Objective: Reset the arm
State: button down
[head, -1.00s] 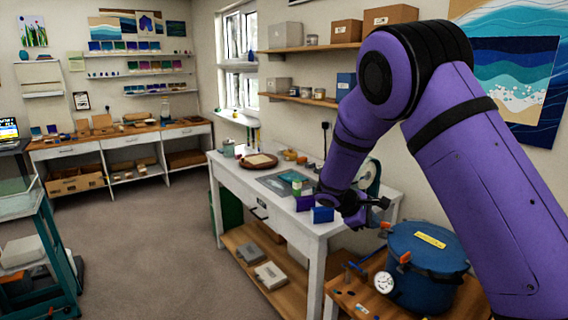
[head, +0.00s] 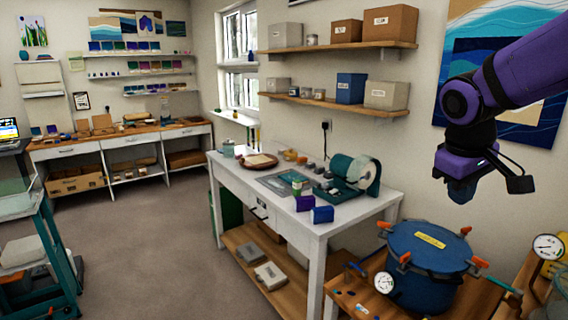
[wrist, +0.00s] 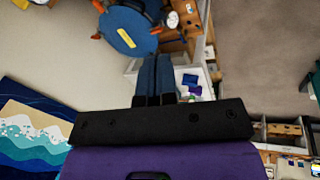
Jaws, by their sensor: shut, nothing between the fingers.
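My gripper (head: 460,190) hangs in the air at the right of the head view, in front of the ocean picture on the wall and above the blue pressure pot. In the wrist view its two dark fingers (wrist: 153,75) lie side by side, shut with nothing between them. My purple arm reaches in from the right edge. The fingers touch nothing.
The blue pot (head: 428,252) with orange clamps stands on a low wooden table (head: 340,293). Shelves (head: 340,46) line the wall. The floor (head: 150,250) is clear.

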jog(key=s+r+m+t+y, duration=0.1)
jog(key=s+m, duration=0.1)
jog(key=s, duration=0.6)
jog(key=s+a+r+m+t+y, duration=0.1)
jog(key=s+r+m+t, duration=0.1)
jog(key=s, duration=0.6)
jog(key=shift+s+a+y, duration=0.25)
jog(key=shift+a+y, duration=0.05)
